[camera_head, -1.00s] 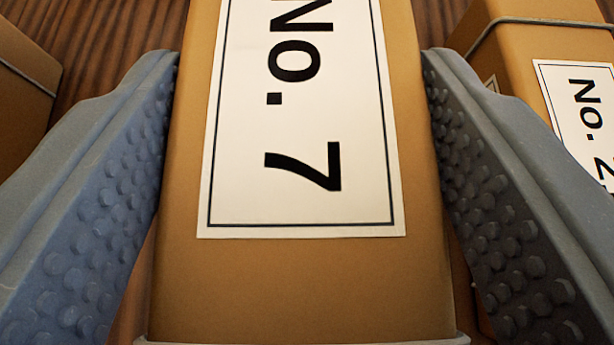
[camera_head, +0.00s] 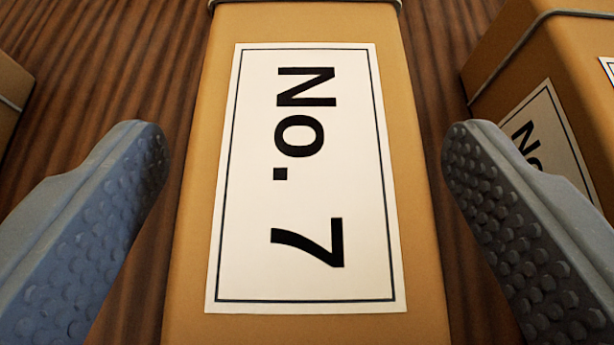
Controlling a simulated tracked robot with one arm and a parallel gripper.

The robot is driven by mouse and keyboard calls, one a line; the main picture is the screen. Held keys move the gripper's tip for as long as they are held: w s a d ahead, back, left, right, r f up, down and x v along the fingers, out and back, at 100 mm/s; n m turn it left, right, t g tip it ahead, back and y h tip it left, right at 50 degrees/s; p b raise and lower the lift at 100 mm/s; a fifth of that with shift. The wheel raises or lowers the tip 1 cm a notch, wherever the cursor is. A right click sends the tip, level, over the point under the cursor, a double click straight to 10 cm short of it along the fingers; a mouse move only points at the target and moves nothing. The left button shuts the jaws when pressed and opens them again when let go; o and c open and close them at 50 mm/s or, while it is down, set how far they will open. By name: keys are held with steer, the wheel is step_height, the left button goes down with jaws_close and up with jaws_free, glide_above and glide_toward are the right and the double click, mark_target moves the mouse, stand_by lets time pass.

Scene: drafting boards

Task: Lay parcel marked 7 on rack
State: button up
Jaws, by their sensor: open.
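The parcel marked No. 7 (camera_head: 425,270) is a tan box with a white label and a grey string around its far end. It lies on a dark wooden surface in the middle of the view, its length running away from me. My gripper (camera_head: 305,155) is open, with one grey studded finger on each side of the parcel. There is a visible gap between each finger and the parcel's sides. The parcel's near end is cut off by the frame. No rack can be made out.
Another tan parcel (camera_head: 540,75) with string and a partly hidden "No" label stands at the right, close to my right finger. A further tan box (camera_head: 12,85) shows at the left edge. Bare striped wood (camera_head: 110,75) lies between them and parcel 7.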

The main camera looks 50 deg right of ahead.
steer(key=shift+r, duration=0.1)
steer(key=p+v, duration=0.2)
steer(key=v, duration=1)
